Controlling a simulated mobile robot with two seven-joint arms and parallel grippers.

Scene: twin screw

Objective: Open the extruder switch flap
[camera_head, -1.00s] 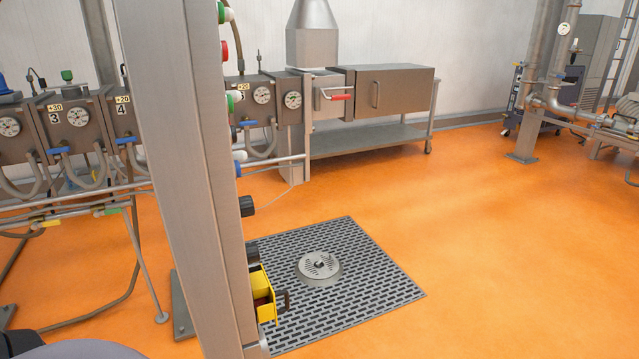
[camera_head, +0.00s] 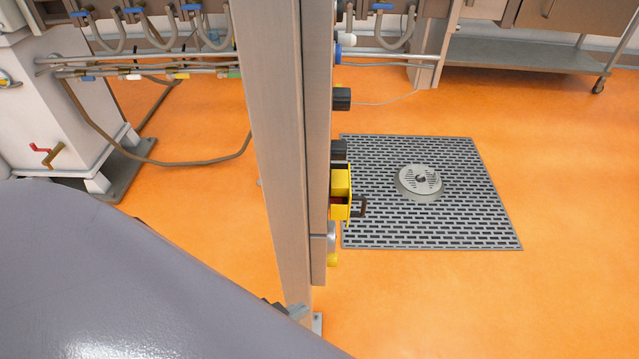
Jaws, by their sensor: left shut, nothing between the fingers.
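The yellow extruder switch box (camera_head: 340,182) sits on the right side of the tall grey post in the middle of the head view. Its yellow flap (camera_head: 346,208) with a dark handle (camera_head: 359,206) appears to stand out from the box, and a dark red part shows between them; how far it is open is hard to tell. My left gripper (camera_head: 284,309) barely shows past my large grey arm, at the post's foot in the picture, below and left of the box. It is shut and empty, apart from the flap. My right gripper is out of view.
The grey post (camera_head: 275,120) carries several knobs, with a black one (camera_head: 341,98) above the box. A floor grate (camera_head: 450,215) with a round drain (camera_head: 419,181) lies to the right. Pipes (camera_head: 150,65) and a steel bench (camera_head: 520,53) stand behind. Orange floor is free at right.

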